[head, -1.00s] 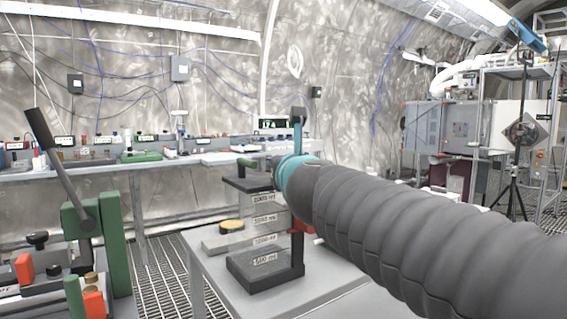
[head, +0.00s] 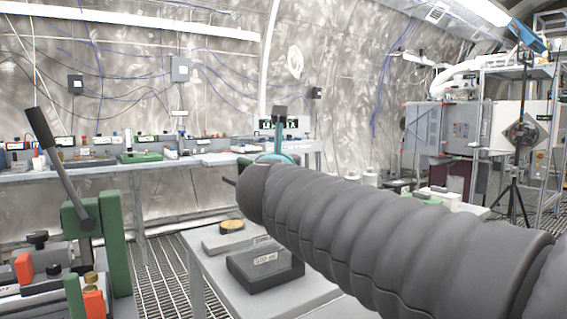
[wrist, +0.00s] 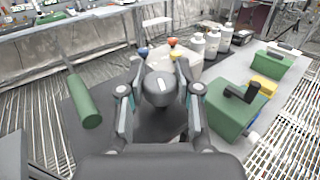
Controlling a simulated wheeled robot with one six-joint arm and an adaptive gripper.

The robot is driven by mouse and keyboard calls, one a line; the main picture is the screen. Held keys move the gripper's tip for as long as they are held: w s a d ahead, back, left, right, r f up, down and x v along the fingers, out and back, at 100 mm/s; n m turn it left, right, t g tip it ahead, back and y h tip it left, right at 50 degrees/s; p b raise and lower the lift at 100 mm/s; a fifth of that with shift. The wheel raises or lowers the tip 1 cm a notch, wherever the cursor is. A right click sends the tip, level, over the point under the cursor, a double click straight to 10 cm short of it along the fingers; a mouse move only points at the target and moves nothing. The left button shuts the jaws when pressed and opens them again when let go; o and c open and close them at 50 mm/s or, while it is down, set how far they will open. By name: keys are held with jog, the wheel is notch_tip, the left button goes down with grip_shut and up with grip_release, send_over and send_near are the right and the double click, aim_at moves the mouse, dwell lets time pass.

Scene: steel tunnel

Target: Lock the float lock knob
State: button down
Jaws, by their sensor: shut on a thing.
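A dark grey knob (wrist: 160,90) with a short white line on top sits in the middle of the wrist view; it appears to be the float lock knob. My gripper (wrist: 159,66) has one finger on each side of it and is shut on it. The knob's underside and the exact finger contact are hidden. In the head view my arm covers the knob and the fingers.
A green cylindrical handle (wrist: 84,100) lies left of my gripper. A green block with a black handle (wrist: 232,104) and several white bottles (wrist: 212,45) stand to the right. In the head view, a labelled dark block (head: 262,272) sits on the grey table below my arm.

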jog(key=shift+r, duration=0.25)
jog(key=c, duration=0.8)
grip_release()
jog(key=shift+o, duration=0.2)
jog(key=shift+f, duration=0.15)
jog(key=shift+n+y, duration=0.4)
jog(key=shift+y, duration=0.2)
